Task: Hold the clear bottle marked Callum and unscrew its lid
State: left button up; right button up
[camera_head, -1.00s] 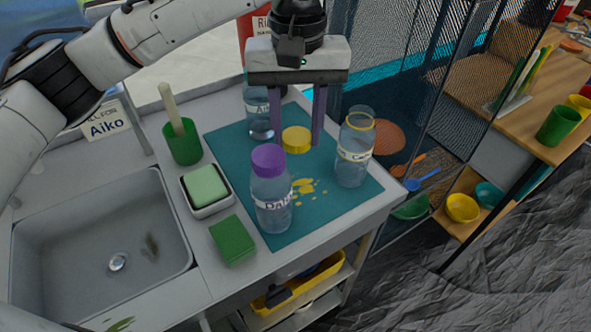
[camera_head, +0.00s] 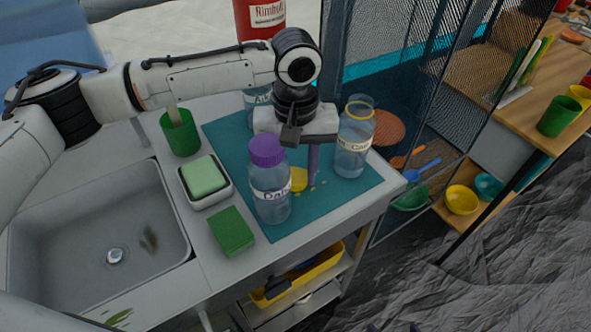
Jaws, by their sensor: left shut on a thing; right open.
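The clear bottle marked "Ca…" (camera_head: 354,143) stands upright at the mat's right side. A yellow ring circles its neck, and I see no lid on top. My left gripper (camera_head: 302,178) points down beside it, to its left, and is shut on what appears to be the yellow lid (camera_head: 299,179), low over the mat. The purple-capped bottle (camera_head: 270,188) in front hides the left finger and part of the lid. My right gripper (camera_head: 394,328) shows only as two purple fingertips at the bottom edge, apart and empty.
Another clear bottle (camera_head: 256,103) stands behind my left arm on the teal mat (camera_head: 330,203). A green cup (camera_head: 181,133), soap dish (camera_head: 206,187) and green sponge (camera_head: 232,231) stand between mat and sink (camera_head: 100,235). The mat's front right is clear.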

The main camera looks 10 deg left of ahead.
pick_arm(q)
jog(key=shift+f, duration=0.1)
jog(key=o, duration=1.2)
